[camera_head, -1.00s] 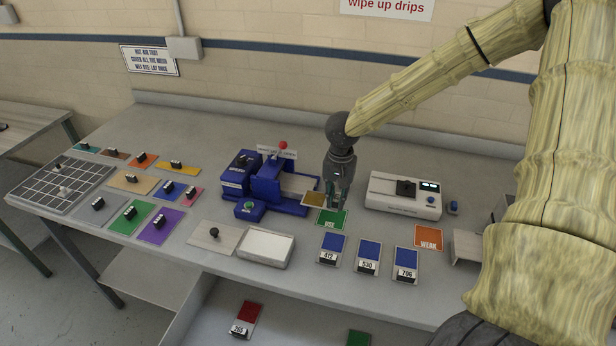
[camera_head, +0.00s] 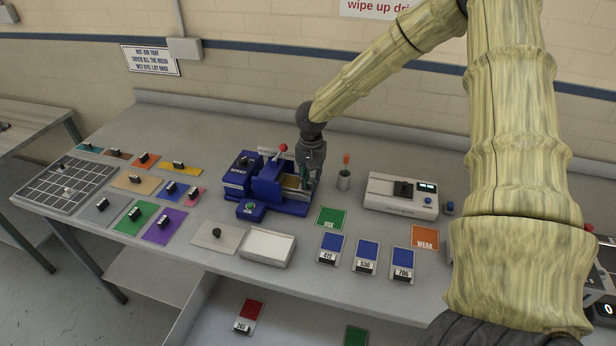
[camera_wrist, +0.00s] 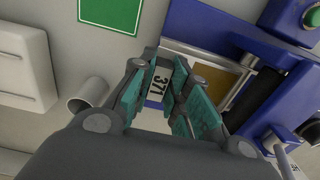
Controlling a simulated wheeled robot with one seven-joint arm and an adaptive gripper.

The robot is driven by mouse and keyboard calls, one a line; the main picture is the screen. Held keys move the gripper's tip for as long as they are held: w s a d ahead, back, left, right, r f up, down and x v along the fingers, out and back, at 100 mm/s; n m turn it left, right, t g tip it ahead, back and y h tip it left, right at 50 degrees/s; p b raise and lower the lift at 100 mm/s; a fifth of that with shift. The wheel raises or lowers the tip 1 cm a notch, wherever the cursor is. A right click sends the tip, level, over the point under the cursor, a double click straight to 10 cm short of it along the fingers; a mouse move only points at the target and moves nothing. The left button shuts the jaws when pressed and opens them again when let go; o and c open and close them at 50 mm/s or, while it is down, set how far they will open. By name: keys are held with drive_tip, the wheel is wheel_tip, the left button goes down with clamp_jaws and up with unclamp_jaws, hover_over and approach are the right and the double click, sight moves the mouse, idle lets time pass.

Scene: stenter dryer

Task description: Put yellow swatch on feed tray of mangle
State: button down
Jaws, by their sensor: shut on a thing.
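The mustard-yellow swatch (camera_head: 291,182) is over the feed-tray side of the blue mangle (camera_head: 266,188). In the wrist view the swatch (camera_wrist: 218,76) lies toward the dark roller, within the pale-edged tray (camera_wrist: 185,47) of the mangle (camera_wrist: 240,25). Its white end label reads 371. My gripper (camera_head: 307,179) is shut on this labelled end, at the mangle's right side. In the wrist view the teal fingers of my gripper (camera_wrist: 168,95) stand on both sides of the label. I cannot tell whether the swatch touches the tray.
A metal cup (camera_head: 344,180) with an orange-tipped tool stands right of my gripper. A green USE card (camera_head: 331,217) and several blue swatches lie in front. A white meter (camera_head: 401,194) stands further right. Several coloured swatches with black grips lie left of the mangle.

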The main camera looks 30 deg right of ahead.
drive_tip(key=shift+w+a+r, duration=0.1)
drive_tip(key=shift+w+a, duration=0.05)
drive_tip(key=shift+w, duration=0.55)
drive_tip(key=shift+s+f+p, duration=0.15)
drive_tip(key=shift+f+p, duration=0.2)
drive_tip(key=shift+p, duration=0.2)
drive_tip(key=shift+f, duration=0.15)
drive_tip(key=c, duration=1.4)
unclamp_jaws()
drive_tip(key=shift+o, duration=0.2)
wheel_tip(320, 180, up, 12)
drive_tip(key=b, duration=0.4)
